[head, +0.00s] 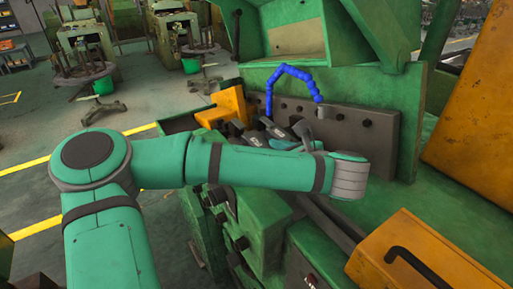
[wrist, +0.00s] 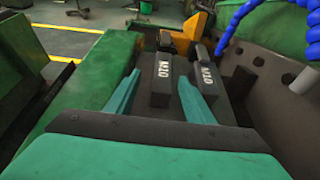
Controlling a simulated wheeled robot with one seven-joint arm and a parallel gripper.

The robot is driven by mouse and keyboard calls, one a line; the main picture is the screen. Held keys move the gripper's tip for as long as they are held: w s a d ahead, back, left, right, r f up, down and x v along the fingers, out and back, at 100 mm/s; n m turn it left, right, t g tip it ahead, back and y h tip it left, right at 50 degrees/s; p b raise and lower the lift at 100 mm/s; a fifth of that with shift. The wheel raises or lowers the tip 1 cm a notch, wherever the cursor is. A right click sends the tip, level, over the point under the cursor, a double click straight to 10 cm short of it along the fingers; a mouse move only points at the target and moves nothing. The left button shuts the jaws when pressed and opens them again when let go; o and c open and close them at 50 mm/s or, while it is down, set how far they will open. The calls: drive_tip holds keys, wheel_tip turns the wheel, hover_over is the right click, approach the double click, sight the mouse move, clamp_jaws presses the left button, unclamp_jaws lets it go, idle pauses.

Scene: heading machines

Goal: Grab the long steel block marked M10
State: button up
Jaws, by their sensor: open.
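In the wrist view, a long dark steel block (wrist: 161,88) with white lettering that looks like M20 lies between the teal fingers of my gripper (wrist: 159,76). The fingers are open, one on each side of it, with gaps showing. A second dark block (wrist: 207,84) with similar lettering lies just right of the right finger. I cannot read M10 on any block. In the head view, my gripper (head: 287,144) is partly hidden by my arm, over the machine bed beside dark blocks (head: 254,138).
A blue segmented hose (head: 270,88) arches over the bed in front of an upright grey plate (head: 345,130). A yellow-orange part (wrist: 198,24) stands at the bed's far end. Green machine walls (wrist: 85,85) flank it. An orange box (head: 415,255) with a black handle is at lower right.

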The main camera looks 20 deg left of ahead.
drive_tip(key=shift+w+r+x, duration=0.15)
drive_tip(key=shift+r+x, duration=0.05)
drive_tip(key=shift+x, duration=0.9)
drive_tip(key=shift+w+r+x, duration=0.1)
drive_tip(key=shift+r+x, duration=0.1)
drive_tip(key=shift+x, duration=0.9)
drive_tip(key=shift+w+a+f, duration=0.25)
drive_tip(key=shift+w+a, duration=0.1)
drive_tip(key=shift+a, duration=0.05)
drive_tip(key=shift+c, duration=0.2)
clamp_jaws()
